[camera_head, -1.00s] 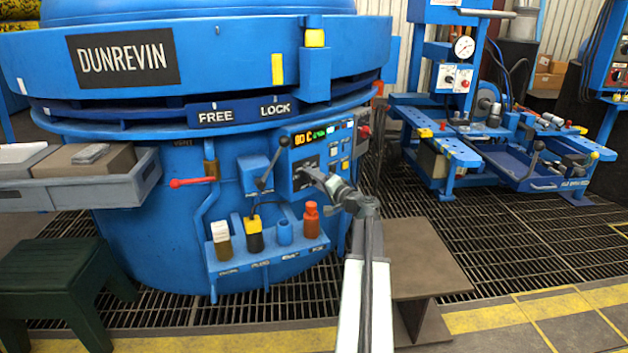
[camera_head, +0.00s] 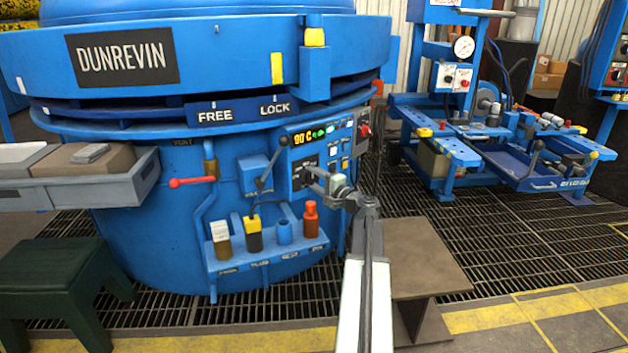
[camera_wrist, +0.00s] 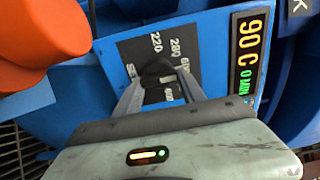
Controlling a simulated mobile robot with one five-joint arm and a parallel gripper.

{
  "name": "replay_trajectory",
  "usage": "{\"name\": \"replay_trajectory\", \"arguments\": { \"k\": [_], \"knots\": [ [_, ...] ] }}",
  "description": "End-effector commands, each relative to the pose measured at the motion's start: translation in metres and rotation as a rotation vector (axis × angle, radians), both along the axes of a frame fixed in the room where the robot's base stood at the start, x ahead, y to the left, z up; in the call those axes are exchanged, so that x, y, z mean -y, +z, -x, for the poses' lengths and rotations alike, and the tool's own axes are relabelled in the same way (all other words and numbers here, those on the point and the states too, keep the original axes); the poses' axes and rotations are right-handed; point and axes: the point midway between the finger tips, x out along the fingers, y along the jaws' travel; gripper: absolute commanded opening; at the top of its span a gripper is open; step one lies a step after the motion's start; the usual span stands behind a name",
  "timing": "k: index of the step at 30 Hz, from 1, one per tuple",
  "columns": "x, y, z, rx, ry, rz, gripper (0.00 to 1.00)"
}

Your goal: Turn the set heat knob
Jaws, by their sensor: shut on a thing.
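The set heat knob (camera_wrist: 157,72) is a dark round knob on a black dial plate (camera_wrist: 133,52) with white numbers such as 220 and 280. In the wrist view my gripper (camera_wrist: 160,84) is shut on the knob, one finger on each side. The yellow display (camera_wrist: 253,38) beside the dial reads 90 C. In the head view my gripper (camera_head: 316,178) reaches the blue control panel (camera_head: 346,130) on the furnace front; the knob is hidden there behind the gripper. The display (camera_head: 303,139) also shows there.
A black-knobbed lever (camera_head: 274,160) stands just left of the panel. Below is a blue shelf (camera_head: 268,255) with several bottles, including an orange one (camera_head: 311,220). A red-handled vent lever (camera_head: 192,182) is further left. A brown stand (camera_head: 430,262) is at right.

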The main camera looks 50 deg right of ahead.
Motion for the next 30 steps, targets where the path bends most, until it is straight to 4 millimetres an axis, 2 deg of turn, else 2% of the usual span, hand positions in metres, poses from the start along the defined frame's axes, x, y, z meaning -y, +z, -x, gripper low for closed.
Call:
{"name": "replay_trajectory", "arguments": {
  "k": [8, 9, 10, 11, 22, 26, 30],
  "knots": [
    [0.0, -0.001, 0.001, -0.002, 0.001, 0.003, 0.07],
    [0.0, -0.001, 0.001, -0.002, 0.001, 0.003, 0.58],
    [0.0, -0.001, 0.001, -0.002, 0.001, 0.003, 0.67],
    [-0.001, -0.001, 0.001, -0.002, 0.001, 0.003, 0.69],
    [-0.001, 0.0, 0.004, -0.001, 0.0, 0.002, 0.69],
    [-0.004, 0.0, 0.02, -0.001, -0.001, 0.002, 0.69],
    [-0.008, -0.001, 0.048, -0.001, -0.002, 0.002, 0.69]
  ]
}}
